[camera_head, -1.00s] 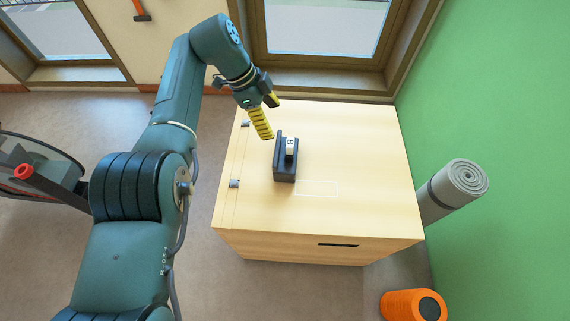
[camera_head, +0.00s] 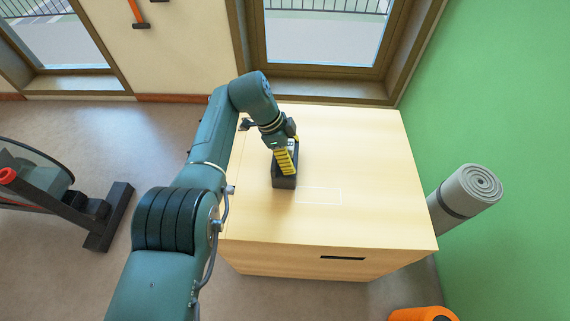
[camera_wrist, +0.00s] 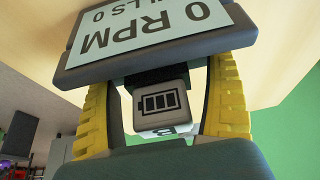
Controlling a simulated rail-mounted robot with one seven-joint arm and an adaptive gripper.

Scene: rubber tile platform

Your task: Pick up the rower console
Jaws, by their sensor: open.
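The rower console (camera_head: 285,183) is a dark block on the pale wooden cabinet top, mostly hidden by my gripper (camera_head: 286,165) in the head view. In the wrist view the console's pale screen (camera_wrist: 150,28) reads "0 RPM", upside down, across the top. Below it a small white block (camera_wrist: 160,103) with a battery mark sits between my yellow fingers; I cannot tell if it is part of the console. My gripper (camera_wrist: 165,85) is open around this white block, with a gap on each side. Its fingertips are close to the screen's underside.
The cabinet top (camera_head: 365,165) is clear around the console. A grey rolled mat (camera_head: 465,200) leans at the right by the green wall. An orange roller (camera_head: 422,314) lies at the lower right. Dark exercise equipment (camera_head: 85,208) stands at the left. A window (camera_head: 322,40) is behind.

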